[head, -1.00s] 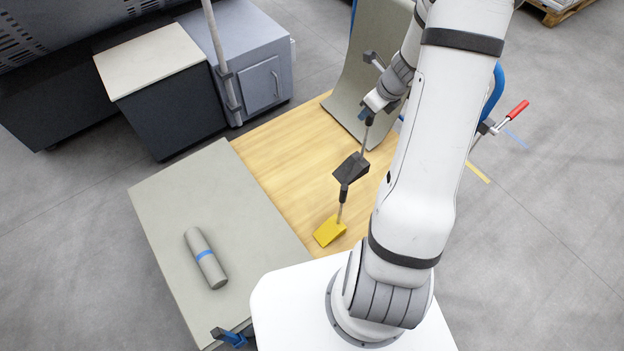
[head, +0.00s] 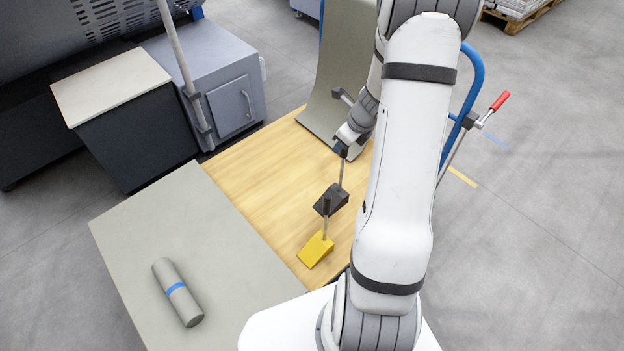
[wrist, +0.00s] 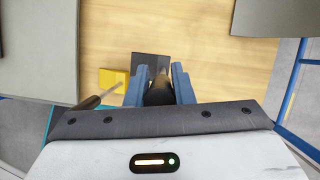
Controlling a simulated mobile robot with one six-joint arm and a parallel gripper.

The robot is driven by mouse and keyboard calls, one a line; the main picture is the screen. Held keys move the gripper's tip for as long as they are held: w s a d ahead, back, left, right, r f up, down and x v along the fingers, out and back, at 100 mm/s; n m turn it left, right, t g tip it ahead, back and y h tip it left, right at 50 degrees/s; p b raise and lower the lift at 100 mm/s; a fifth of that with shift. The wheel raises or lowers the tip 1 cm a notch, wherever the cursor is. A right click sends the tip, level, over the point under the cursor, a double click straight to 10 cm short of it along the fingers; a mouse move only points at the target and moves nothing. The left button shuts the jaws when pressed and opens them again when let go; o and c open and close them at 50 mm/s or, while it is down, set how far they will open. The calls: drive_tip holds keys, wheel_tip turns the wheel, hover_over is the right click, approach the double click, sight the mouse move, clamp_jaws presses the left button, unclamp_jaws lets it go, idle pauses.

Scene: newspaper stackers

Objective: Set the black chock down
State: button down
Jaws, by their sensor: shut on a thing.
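The black chock (head: 334,197) is a dark wedge with an upright rod handle. In the head view it is over the wooden board, low and close to its surface; I cannot tell whether it touches. My gripper (head: 341,150) is shut on the top of that handle. In the wrist view the blue fingers of my gripper (wrist: 160,86) close around the dark grip, with the black chock (wrist: 150,62) beyond, partly hidden by grip and fingers. A yellow chock (head: 315,251) with its own dark-tipped rod stands on the board, nearer my base; it also shows in the wrist view (wrist: 111,79).
The wooden board (head: 262,165) has clear room left of the chocks. A grey panel (head: 190,240) bears a grey roll with a blue band (head: 178,292). A curved grey sheet (head: 340,60) rises behind. A blue frame with a red-handled clamp (head: 499,101) stands right.

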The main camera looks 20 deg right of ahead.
sight(344, 159)
wheel_tip(344, 159, down, 8)
drive_tip(key=b, duration=0.3)
drive_tip(key=shift+f+b, duration=0.25)
drive_tip(key=shift+b, duration=0.1)
drive_tip(key=c, duration=1.3)
unclamp_jaws()
drive_tip(key=shift+o, duration=0.2)
drive_tip(key=shift+r, duration=0.1)
